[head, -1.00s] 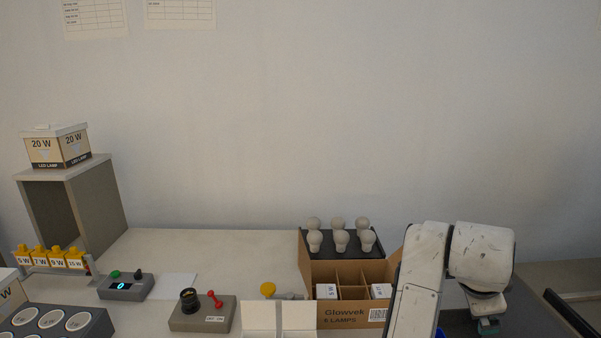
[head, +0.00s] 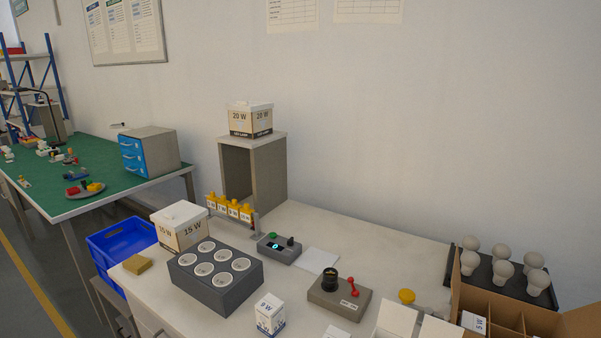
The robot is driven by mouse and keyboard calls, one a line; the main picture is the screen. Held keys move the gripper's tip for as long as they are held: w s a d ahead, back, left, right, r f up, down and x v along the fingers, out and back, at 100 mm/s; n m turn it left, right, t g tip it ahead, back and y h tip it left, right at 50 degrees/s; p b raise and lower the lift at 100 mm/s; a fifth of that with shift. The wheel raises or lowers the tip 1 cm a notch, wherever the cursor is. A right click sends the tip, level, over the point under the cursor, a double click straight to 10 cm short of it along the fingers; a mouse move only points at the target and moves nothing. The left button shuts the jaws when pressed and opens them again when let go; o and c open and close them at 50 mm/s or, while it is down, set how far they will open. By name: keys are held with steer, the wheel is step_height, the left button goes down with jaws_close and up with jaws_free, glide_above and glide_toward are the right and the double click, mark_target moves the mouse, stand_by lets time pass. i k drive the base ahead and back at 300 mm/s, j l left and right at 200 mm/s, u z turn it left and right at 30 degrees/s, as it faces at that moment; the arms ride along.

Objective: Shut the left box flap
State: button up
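The open brown cardboard box (head: 540,319) is cut off at the bottom right corner of the head view. Its left flap (head: 455,293) stands raised along the box's left side. Another brown flap (head: 582,322) shows at the right edge. Inside are cardboard dividers and a small white carton (head: 474,322). Two white panels (head: 396,319) stand just left of the box; I cannot tell what they belong to. The box's front is out of view. My gripper and arm are not in view.
A dark tray of bulbs (head: 484,270) stands behind the box. Bare white tabletop (head: 385,262) lies behind the switch unit.

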mark_target(456, 280)
steer(key=i+j, duration=0.15)
steer(key=j, duration=0.25)
steer(key=i+j, duration=0.15)
steer(key=j, duration=0.25)
steer(key=i+j+z, duration=0.15)
steer(key=j+z, duration=0.8)
steer(key=j, duration=0.15)
steer(key=z, duration=0.3)
steer(key=i, duration=0.05)
